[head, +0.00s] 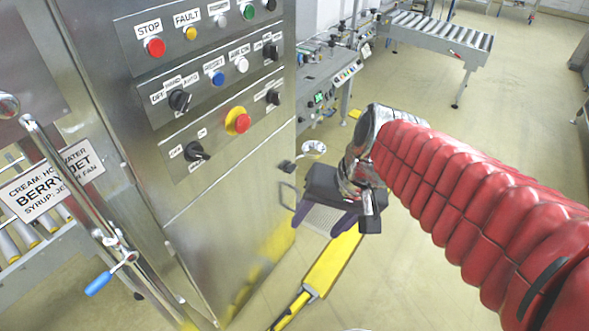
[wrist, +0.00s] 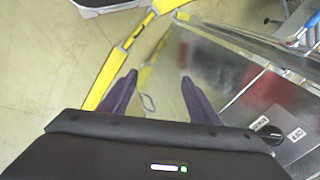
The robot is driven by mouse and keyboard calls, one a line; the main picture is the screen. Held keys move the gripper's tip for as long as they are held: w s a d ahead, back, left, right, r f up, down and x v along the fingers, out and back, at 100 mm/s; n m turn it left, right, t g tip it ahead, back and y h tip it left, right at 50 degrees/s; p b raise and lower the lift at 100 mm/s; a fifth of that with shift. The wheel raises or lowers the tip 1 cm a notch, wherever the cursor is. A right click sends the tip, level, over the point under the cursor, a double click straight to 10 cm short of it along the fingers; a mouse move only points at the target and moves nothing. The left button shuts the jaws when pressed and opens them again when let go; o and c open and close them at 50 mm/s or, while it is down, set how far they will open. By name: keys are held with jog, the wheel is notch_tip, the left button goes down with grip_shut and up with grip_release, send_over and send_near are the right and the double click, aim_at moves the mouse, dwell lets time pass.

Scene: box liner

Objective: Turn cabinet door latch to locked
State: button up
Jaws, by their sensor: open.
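The steel cabinet (head: 240,190) fills the left-middle of the head view, and its side also shows in the wrist view (wrist: 225,65). A small dark knob (head: 287,166) sticks out at the cabinet's right edge, above a thin wire-like handle (head: 288,195). I cannot tell for sure which part is the door latch or how it is turned. My gripper (head: 316,228) is open and empty, pointing down to the right of the cabinet edge. In the wrist view its purple fingers (wrist: 159,76) are apart, with a small loop handle (wrist: 147,103) visible between them.
The cabinet front carries buttons and black rotary switches, including a lower knob (head: 196,151) and a red emergency stop (head: 241,122). A roller conveyor (head: 440,35) stands behind.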

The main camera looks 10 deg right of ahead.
jog(key=w+a+f+m+g+y, duration=0.25)
jog(key=w+f+m+y, duration=0.2)
jog(key=w, duration=0.35)
jog(key=m+t+y, duration=0.6)
jog(key=m+t, duration=0.7)
jog(key=m, duration=0.6)
send_near(294, 170)
jog(key=v, duration=0.5)
jog(key=shift+r+h, duration=0.25)
jog(key=shift+r, duration=0.1)
jog(key=shift+w+a, duration=0.15)
jog(key=shift+a, duration=0.05)
jog(key=x, duration=1.3)
jog(key=shift+w+a, duration=0.2)
jog(key=shift+f, duration=0.1)
jog(key=shift+c, duration=0.2)
